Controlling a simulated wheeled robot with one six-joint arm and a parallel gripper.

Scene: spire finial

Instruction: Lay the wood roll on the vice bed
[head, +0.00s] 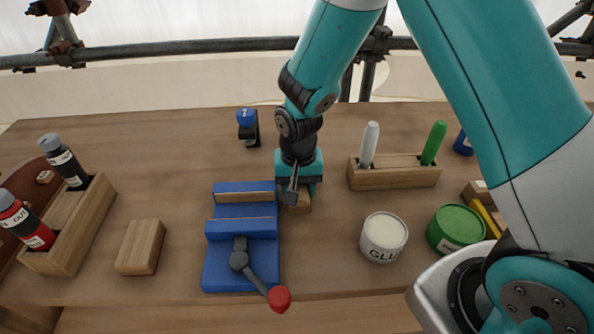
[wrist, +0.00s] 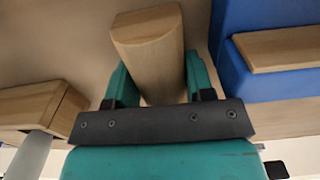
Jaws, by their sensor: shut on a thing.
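The wood roll (wrist: 150,55) is a pale wooden piece with a rounded side, held between the two teal fingers of my gripper (wrist: 155,85) in the wrist view. In the head view a bit of the wood roll (head: 301,203) shows under my gripper (head: 298,186), just right of the vice. I cannot tell whether it touches the table. The blue vice (head: 215,270) has wood-lined jaws, a bare bed (head: 243,211) between them and a red-knobbed handle at the front. The vice also shows at the right of the wrist view (wrist: 232,75).
A wooden block (head: 141,247) lies left of the vice. A bottle crate (head: 85,225) stands farther left. A marker holder (head: 395,177), a glue tin (head: 384,238) and a green tin (head: 456,228) stand to the right. A blue-topped stamp-like item (head: 248,126) is behind the vice.

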